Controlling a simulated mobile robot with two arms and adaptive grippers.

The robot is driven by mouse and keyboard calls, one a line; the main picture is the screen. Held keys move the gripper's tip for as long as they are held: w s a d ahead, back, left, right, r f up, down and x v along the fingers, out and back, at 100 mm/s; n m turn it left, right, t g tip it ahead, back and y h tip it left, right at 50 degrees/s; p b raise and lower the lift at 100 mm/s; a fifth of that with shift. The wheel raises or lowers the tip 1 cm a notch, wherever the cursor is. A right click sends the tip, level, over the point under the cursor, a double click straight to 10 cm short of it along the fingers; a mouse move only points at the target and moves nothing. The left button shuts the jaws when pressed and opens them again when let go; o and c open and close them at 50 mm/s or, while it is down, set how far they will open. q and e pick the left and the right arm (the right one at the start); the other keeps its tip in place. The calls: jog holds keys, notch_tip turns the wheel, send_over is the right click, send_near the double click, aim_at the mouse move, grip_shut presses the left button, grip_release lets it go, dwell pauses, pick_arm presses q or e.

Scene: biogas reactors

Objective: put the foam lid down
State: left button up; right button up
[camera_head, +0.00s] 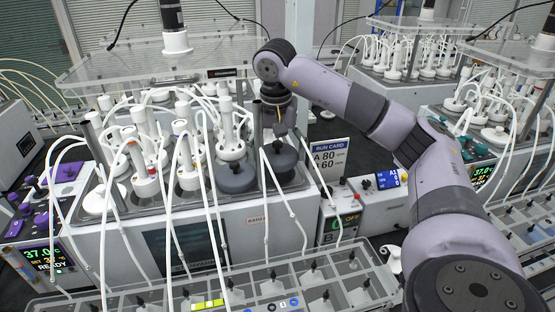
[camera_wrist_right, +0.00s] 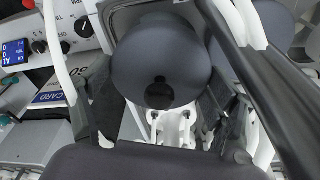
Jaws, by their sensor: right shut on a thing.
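The dark grey round foam lid (camera_head: 286,166) is at the right end of the steel bath, at the rim. My right gripper (camera_head: 283,137) comes down over it from above and is shut on it. In the right wrist view the lid (camera_wrist_right: 160,55) fills the upper middle between the fingers, with a dark hole in its face. I cannot tell whether the lid touches what lies under it. A second dark grey lid (camera_head: 236,179) sits just left of it in the bath. My left gripper is not in view.
The bath (camera_head: 245,202) holds several white-capped reactors with looping white tubes close to my gripper. A clear shelf (camera_head: 160,60) stands above it. A run card (camera_head: 330,160) and control box (camera_head: 372,193) stand to the right. A compartment tray (camera_head: 250,291) lies in front.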

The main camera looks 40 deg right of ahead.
aim_at(278, 154)
notch_tip(278, 154, down, 2)
jog(key=shift+f, duration=0.25)
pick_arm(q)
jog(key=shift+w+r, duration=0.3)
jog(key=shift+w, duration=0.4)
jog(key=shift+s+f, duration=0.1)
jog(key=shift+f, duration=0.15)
pick_arm(e)
jog(key=shift+f, duration=0.3)
